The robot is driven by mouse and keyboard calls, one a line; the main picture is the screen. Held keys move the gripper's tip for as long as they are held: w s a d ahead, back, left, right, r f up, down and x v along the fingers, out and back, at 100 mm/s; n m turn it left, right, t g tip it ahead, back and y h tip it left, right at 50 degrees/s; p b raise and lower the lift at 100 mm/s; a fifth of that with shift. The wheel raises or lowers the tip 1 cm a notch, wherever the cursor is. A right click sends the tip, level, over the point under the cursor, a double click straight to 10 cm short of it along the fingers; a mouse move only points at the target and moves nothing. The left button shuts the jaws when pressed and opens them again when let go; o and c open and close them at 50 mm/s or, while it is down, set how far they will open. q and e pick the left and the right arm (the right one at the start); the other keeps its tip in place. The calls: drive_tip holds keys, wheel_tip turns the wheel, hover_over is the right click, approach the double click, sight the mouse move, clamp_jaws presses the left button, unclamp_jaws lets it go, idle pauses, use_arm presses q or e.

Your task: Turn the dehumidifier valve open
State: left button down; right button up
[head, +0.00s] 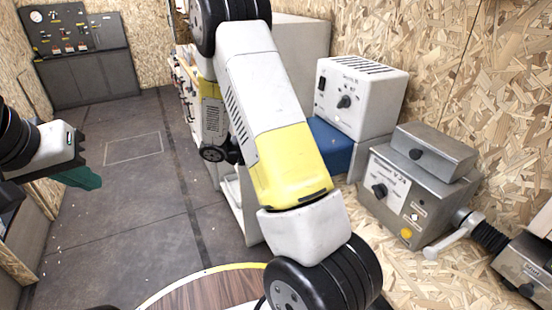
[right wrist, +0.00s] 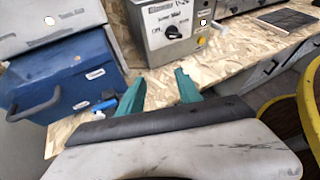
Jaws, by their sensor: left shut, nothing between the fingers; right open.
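I cannot read which control is marked as the dehumidifier valve. A grey metal box (head: 392,207) on the right bench has a black knob (head: 379,190), a yellow button and small labels. A metal lever handle (head: 455,234) sticks out from its right side. The same box is in the right wrist view (right wrist: 160,40), beyond my fingers. My right gripper (right wrist: 160,84) has its teal fingers apart and empty, over the wooden bench top, touching nothing visible. In the head view it is hidden. My left gripper (head: 92,182) is shut and empty at the far left, away from the bench.
A white box (head: 385,98) with a knob stands on a blue box (head: 330,145), left of the metal box; the blue box has a handle (right wrist: 35,105). Another metal box (head: 525,265) lies at the right. A control panel (head: 75,45) stands far back. The floor (head: 130,220) is clear.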

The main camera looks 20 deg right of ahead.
drive_tip(key=w+a+f+n+t+h, duration=0.1)
drive_tip(key=w+f+n+t+h, duration=0.6)
drive_tip(key=w+f+n+t, duration=0.7)
drive_tip(key=d+r, duration=0.1)
drive_tip(key=d, duration=0.1)
drive_tip(key=d+r+n+g, duration=0.1)
drive_tip(key=d, duration=0.1)
drive_tip(key=d+r+g, duration=0.1)
drive_tip(key=d+r, duration=0.1)
drive_tip(key=shift+s+d+n, duration=0.2)
drive_tip(key=shift+s+n, duration=0.15)
drive_tip(key=shift+n, duration=0.05)
clamp_jaws()
